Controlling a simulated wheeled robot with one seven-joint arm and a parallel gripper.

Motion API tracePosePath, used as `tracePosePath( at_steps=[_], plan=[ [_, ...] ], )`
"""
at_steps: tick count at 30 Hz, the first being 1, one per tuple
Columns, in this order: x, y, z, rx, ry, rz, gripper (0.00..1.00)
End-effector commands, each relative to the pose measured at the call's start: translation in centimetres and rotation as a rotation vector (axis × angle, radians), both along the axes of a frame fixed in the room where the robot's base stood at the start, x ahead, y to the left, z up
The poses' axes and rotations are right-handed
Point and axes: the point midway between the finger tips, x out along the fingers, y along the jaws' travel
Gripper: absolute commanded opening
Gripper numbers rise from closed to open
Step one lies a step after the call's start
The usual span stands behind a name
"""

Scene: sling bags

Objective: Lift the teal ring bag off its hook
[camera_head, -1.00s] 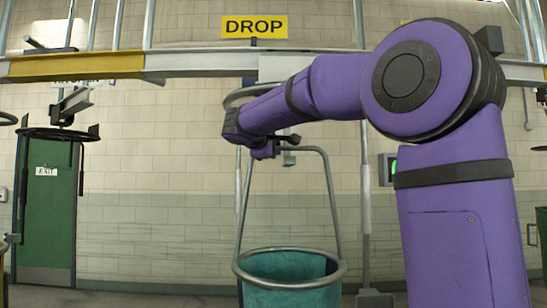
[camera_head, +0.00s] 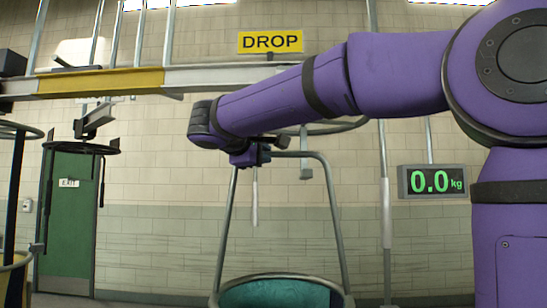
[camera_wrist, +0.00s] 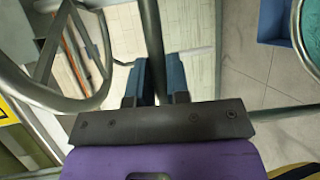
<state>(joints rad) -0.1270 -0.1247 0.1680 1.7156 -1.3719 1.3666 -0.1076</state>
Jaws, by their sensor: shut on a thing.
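The teal ring bag (camera_head: 280,295) hangs at the bottom of the head view, its grey rim and tall grey bail (camera_head: 335,215) above it, its lower part cut off. My gripper (camera_head: 262,153) is at the left end of the bail's top bar. In the wrist view my gripper (camera_wrist: 154,80) has its blue fingers shut on the grey bail tube (camera_wrist: 152,35). The bag's teal and grey rim shows at the right edge of the wrist view (camera_wrist: 309,35). A small grey piece (camera_head: 305,167) is by the bar; I cannot tell whether it is the hook or touches the bail.
A grey overhead rail (camera_head: 210,76) crosses behind my arm, under a yellow DROP sign (camera_head: 270,41). A scale display (camera_head: 433,181) reads 0.0 kg. An empty dark ring frame (camera_head: 80,147) hangs left, before a green door (camera_head: 68,225). A large grey ring (camera_head: 340,127) is behind my arm.

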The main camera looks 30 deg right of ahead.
Motion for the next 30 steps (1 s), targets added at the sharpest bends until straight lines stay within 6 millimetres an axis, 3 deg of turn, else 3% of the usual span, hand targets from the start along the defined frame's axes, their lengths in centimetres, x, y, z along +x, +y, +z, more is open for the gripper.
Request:
tracePosePath(
  at_steps=[9, 30],
  plan=[
    [-1.2, 2.1, 0.6, 0.0, -0.004, 0.001, 0.0],
    [-1.2, 2.2, 3.8, -0.001, -0.004, 0.001, 0.0]
  ],
)
